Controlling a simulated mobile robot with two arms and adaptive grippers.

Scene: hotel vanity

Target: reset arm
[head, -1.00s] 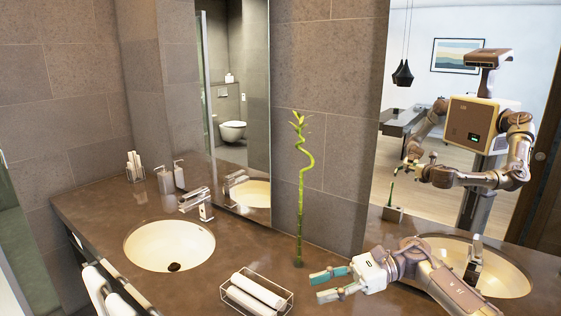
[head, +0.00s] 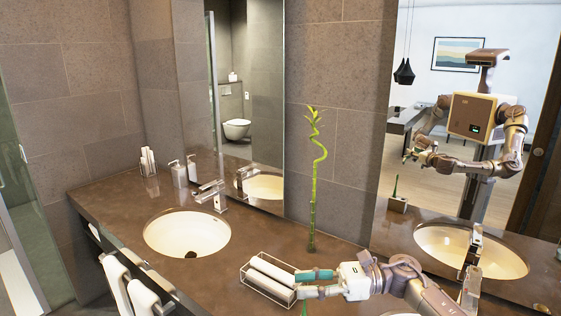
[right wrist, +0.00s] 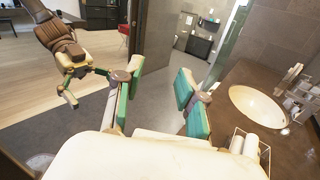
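My right gripper (head: 299,284) reaches in from the right in the head view, above the brown counter (head: 120,212). Its green-padded fingers are apart, with nothing between them; the right wrist view shows this gap too (right wrist: 157,108). The fingertips overlap the right end of the wire tray of rolled towels (head: 243,277) in the picture; I cannot tell whether they touch it. My left gripper (right wrist: 88,86) shows only in the right wrist view, at upper left, with its fingers spread and empty. The left arm is outside the head view, except for its reflection.
A tall bamboo stem (head: 313,190) stands behind my right gripper. A green tip (head: 304,309) shows just below it. A basin (head: 186,233) with a faucet (head: 210,194) lies left. The mirror (head: 455,120) reflects my body. The counter's front left is clear.

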